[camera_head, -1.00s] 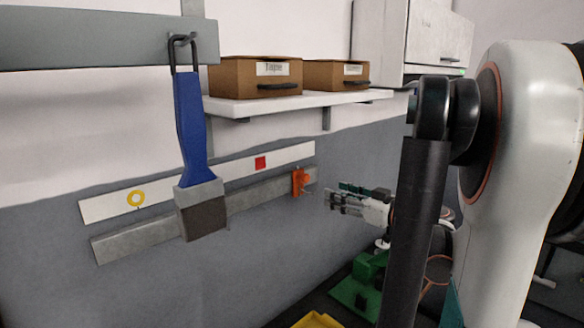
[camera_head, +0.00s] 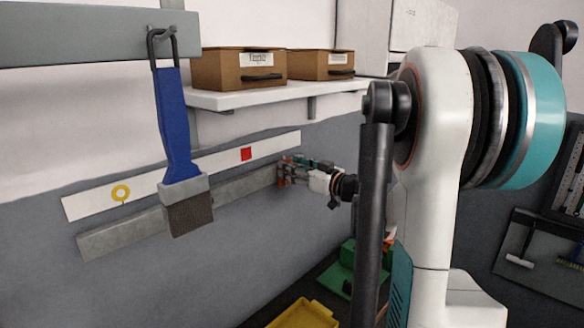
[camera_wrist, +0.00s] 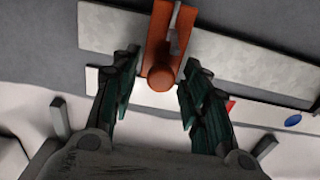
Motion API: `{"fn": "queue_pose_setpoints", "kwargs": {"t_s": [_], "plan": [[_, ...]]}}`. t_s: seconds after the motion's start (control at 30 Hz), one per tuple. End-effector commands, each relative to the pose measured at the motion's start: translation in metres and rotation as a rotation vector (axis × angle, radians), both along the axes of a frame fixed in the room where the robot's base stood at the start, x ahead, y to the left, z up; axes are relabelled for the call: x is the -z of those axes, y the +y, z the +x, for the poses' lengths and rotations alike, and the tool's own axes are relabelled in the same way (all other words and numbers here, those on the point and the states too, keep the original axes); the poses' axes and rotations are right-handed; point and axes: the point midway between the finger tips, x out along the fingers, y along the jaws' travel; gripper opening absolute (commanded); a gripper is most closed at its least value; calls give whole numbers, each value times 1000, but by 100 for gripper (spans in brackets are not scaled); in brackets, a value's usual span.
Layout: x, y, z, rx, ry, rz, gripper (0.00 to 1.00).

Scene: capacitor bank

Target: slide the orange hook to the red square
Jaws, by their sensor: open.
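The orange hook (camera_head: 282,171) sits at the right end of the grey rail (camera_head: 240,185) on the wall. In the head view my gripper (camera_head: 287,172) covers much of it. In the wrist view the hook (camera_wrist: 160,62) stands between the two green fingers of my gripper (camera_wrist: 158,78), which are open with a gap on each side. The red square (camera_head: 246,154) is on the white strip (camera_head: 85,205) above the rail, left of the hook. In the wrist view the red square (camera_wrist: 230,105) shows partly behind the right finger.
A blue-handled brush (camera_head: 175,125) hangs in front of the rail's left part. A yellow ring (camera_head: 121,193) marks the strip's left end. A shelf (camera_head: 230,99) with two brown boxes (camera_head: 225,70) is above. A yellow tray (camera_head: 305,315) lies below. The rail between hook and brush looks clear.

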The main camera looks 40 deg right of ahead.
Motion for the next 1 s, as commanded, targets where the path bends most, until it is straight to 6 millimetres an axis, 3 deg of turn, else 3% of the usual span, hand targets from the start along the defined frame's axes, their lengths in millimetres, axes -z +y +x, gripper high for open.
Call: {"fn": "queue_pose_setpoints", "kwargs": {"t_s": [0.37, 0.4, 0.57, 0.7, 0.87, 1.0], "plan": [[0, 1, 7, 1, 0, 0, 42], [0, 1, 7, 1, 0, 0, 40], [0, 1, 7, 1, 0, 0, 3], [0, 2, 7, 0, 0, 0, 0], [1, 28, 6, -4, 0, 0, 0], [1, 66, 2, -7, 0, 0, 0]]}}
